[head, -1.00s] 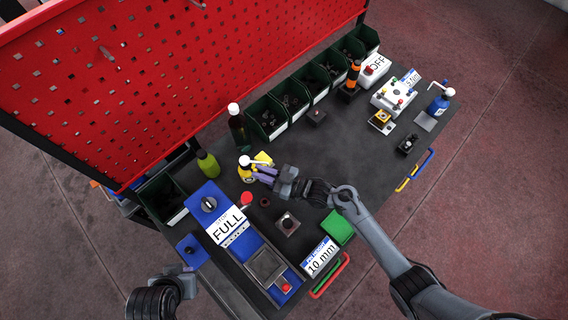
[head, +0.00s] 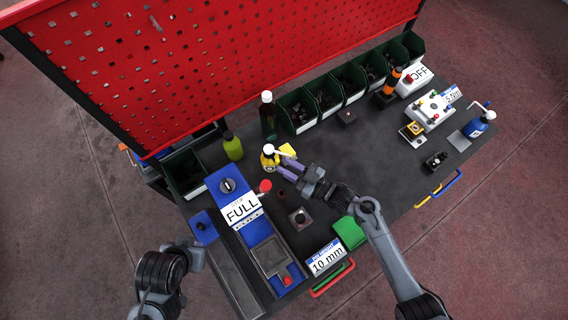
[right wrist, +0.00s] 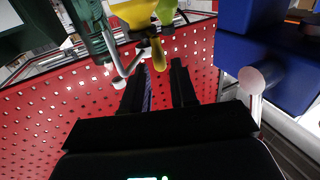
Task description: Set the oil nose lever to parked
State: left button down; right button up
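A yellow oil bottle with a white top (head: 268,158) stands on the dark table in the head view. Part of the yellow bottle (right wrist: 135,12) shows at the top there. Whether a finger touches the nose I cannot tell. My left gripper (head: 192,255) is at the lower left, its fingers unclear.
A blue bottle (head: 477,127) stands far right.

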jog(key=v, duration=0.9)
jog(key=shift+b, duration=0.35)
